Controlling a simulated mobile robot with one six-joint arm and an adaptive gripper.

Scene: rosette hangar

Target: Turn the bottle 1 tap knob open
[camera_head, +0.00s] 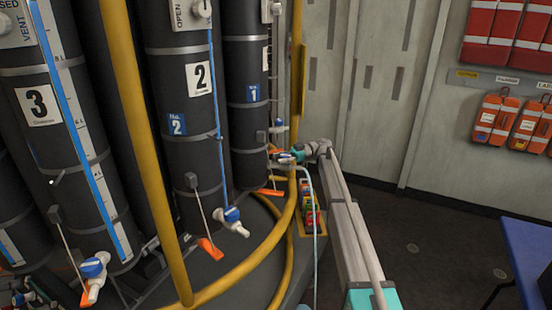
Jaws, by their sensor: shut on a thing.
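Bottle 1 (245,75) is a tall black cylinder with a blue "No. 1" label, standing behind bottle 2. Its tap is low on its right side, with a small blue patch of the tap knob (283,158) showing. My arm reaches in from the lower right, and my gripper (291,157) is at this tap, shut on the knob. The gripper covers most of the knob, so how far it is turned cannot be seen. The jaws are small and far off in this view.
Bottle 2 (180,95) and bottle 3 (58,150) stand to the left, each with a blue-knobbed tap. A yellow rail (262,240) curves in front of the bottles. A blue table (530,250) is at the right.

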